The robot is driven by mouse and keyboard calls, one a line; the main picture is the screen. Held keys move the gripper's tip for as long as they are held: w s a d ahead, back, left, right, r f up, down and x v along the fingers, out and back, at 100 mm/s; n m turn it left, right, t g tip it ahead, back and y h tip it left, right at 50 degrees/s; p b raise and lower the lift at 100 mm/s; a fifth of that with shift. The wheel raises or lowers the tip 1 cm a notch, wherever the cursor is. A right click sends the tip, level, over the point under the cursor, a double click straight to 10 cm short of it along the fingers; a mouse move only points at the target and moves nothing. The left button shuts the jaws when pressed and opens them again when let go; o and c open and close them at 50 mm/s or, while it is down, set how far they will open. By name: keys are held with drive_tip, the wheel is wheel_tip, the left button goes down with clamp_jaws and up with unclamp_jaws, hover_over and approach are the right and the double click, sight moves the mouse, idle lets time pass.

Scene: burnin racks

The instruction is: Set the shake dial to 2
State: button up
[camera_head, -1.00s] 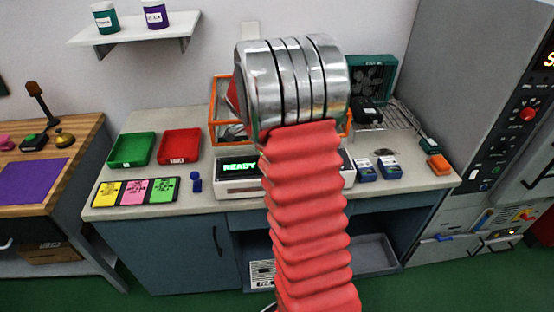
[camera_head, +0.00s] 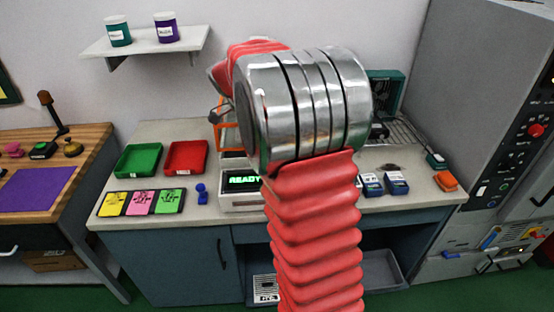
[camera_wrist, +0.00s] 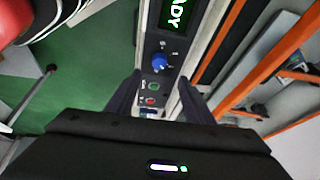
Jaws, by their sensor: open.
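A blue dial (camera_wrist: 160,62) shows in the wrist view on the panel of a test unit, just below its lit READY display (camera_wrist: 174,14). Its pointer setting is too small to read. A green button (camera_wrist: 154,86) and a red button (camera_wrist: 150,100) sit below the dial. My gripper (camera_wrist: 158,88) is open and empty, its dark fingers on either side of the panel's lower part, with the dial beyond the tips. In the head view the unit's READY display (camera_head: 244,180) shows on the bench, and my arm hides the rest of its panel.
A green tray (camera_head: 138,160), a red tray (camera_head: 186,157) and a card holder (camera_head: 141,203) lie left of the unit. An orange frame (camera_wrist: 226,40) stands close to the panel in the wrist view. Blue devices (camera_head: 396,183) and a tall grey cabinet (camera_head: 460,100) are at right.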

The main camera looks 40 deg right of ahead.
drive_tip(key=shift+v, duration=1.1)
drive_tip(key=s+a+r+n+t+y, duration=0.1)
drive_tip(key=s+a+r+n+t, duration=0.2)
drive_tip(key=a+n, duration=0.4)
drive_tip(key=s+a+r+n+t+y, duration=0.1)
drive_tip(key=s+a+r+n, duration=0.1)
drive_tip(key=s+a+n, duration=0.55)
drive_tip(key=s+a+n+t, duration=0.1)
drive_tip(key=s+a+n, duration=0.2)
drive_tip(key=a, duration=0.1)
drive_tip(key=s+a+f+n+t+y, duration=0.1)
drive_tip(key=s+a+n, duration=0.2)
drive_tip(key=a, duration=0.1)
drive_tip(key=s+a+f+n+t+y, duration=0.1)
drive_tip(key=s+a+n, duration=0.2)
drive_tip(key=a, duration=0.1)
drive_tip(key=shift+s+a+f+n, duration=0.1)
drive_tip(key=shift+s+a+n, duration=0.05)
drive_tip(key=shift+n, duration=0.2)
drive_tip(key=shift+c, duration=0.3)
